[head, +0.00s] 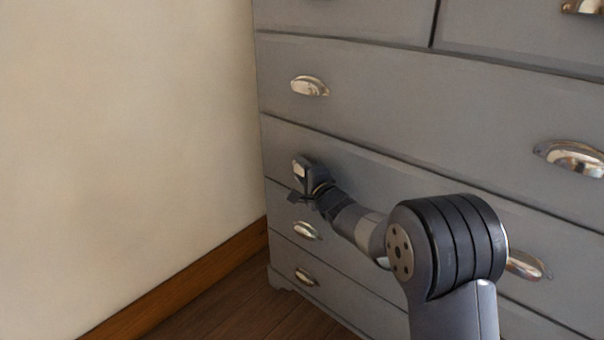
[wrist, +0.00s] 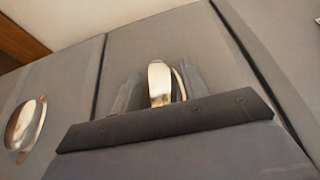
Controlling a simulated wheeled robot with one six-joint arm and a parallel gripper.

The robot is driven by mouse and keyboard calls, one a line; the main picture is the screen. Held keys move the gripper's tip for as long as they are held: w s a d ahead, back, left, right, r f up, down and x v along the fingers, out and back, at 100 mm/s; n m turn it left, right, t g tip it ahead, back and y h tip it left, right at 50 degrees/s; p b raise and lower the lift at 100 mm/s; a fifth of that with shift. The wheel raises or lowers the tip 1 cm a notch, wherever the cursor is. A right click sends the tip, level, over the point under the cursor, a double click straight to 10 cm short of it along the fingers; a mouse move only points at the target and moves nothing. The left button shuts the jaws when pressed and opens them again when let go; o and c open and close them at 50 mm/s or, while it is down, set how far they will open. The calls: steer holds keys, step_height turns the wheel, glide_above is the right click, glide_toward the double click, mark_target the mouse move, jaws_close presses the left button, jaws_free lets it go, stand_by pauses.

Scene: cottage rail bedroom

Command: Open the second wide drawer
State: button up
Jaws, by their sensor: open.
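The second wide drawer (head: 385,185) is a grey front in the chest, flush and closed. My gripper (head: 303,178) is at its left cup handle (head: 299,171), and partly hides it in the head view. In the wrist view the shiny metal handle (wrist: 159,84) stands between the two spread fingers of my gripper (wrist: 160,92). The gripper is open; a little space shows on each side of the handle, and I cannot tell whether a finger touches it. The drawer's right handle (head: 526,265) is partly behind my arm.
The first wide drawer (head: 420,100) above and the lower drawers are closed. The third drawer's handle (head: 306,230) is just below my gripper and shows in the wrist view (wrist: 25,125). A cream wall (head: 120,130) with a wooden baseboard (head: 185,282) is close on the left.

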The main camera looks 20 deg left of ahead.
steer(key=shift+c, duration=0.5)
steer(key=c, duration=0.5)
steer(key=shift+f, duration=0.15)
jaws_close()
steer(key=shift+s, duration=0.15)
